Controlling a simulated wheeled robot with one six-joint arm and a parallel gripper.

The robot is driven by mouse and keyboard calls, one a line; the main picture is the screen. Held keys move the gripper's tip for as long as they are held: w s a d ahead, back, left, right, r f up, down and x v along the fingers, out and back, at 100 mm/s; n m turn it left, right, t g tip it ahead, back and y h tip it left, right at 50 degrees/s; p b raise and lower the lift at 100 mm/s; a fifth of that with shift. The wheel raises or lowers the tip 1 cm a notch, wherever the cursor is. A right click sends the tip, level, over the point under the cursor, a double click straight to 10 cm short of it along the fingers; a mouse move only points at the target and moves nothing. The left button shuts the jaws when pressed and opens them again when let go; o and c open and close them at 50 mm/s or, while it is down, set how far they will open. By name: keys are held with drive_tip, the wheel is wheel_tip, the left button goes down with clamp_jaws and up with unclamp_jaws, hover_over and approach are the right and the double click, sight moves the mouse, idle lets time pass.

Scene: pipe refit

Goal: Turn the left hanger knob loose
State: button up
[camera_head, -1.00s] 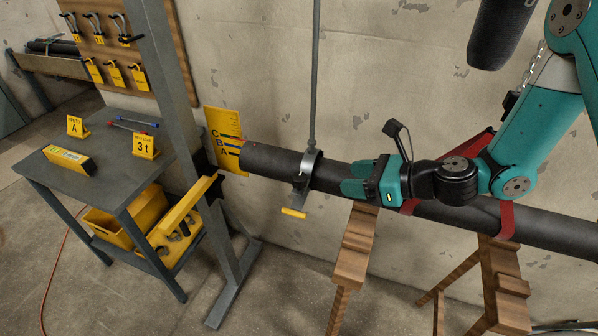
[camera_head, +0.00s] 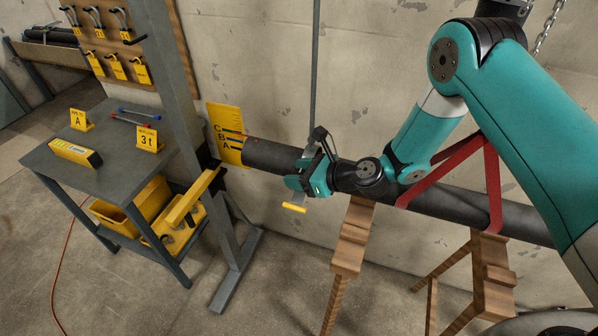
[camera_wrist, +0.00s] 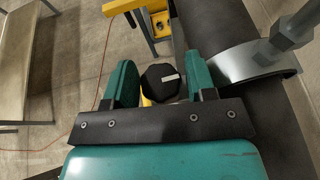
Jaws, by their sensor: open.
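The left hanger knob (camera_wrist: 161,82) is black and many-sided with a pale mark on top. In the wrist view it sits between the two teal fingers of my gripper (camera_wrist: 160,85), which are open with a small gap showing on each side. The hanger's grey clamp ring (camera_wrist: 252,68) is around the dark pipe (camera_wrist: 190,25) to the right of the knob. In the head view my gripper (camera_head: 297,182) is at the hanger on the pipe and hides the knob. The hanger's yellow tag-like end (camera_head: 294,208) shows below the gripper.
A hanger rod (camera_head: 315,70) rises from the clamp. A yellow gauge plate (camera_head: 226,132) stands at the pipe's left end, by a grey post (camera_head: 172,85). Wooden stands (camera_head: 352,240) are below the pipe, and a red frame (camera_head: 450,168) is on it. A grey table (camera_head: 95,165) is at left.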

drive_tip(key=shift+c, duration=0.5)
drive_tip(key=c, duration=0.6)
drive_tip(key=shift+o, duration=0.2)
drive_tip(key=shift+n+g+b, duration=0.3)
drive_tip(key=shift+b, duration=0.1)
drive_tip(key=shift+f+n+g+y+b, duration=0.15)
drive_tip(key=shift+n+g+y+b, duration=0.35)
drive_tip(key=shift+n+g+b, duration=1.85)
drive_tip(key=shift+n+g, duration=0.35)
drive_tip(key=shift+g, duration=0.5)
drive_tip(key=shift+r, duration=0.2)
drive_tip(key=o, duration=0.7)
drive_tip(key=shift+c, duration=0.2)
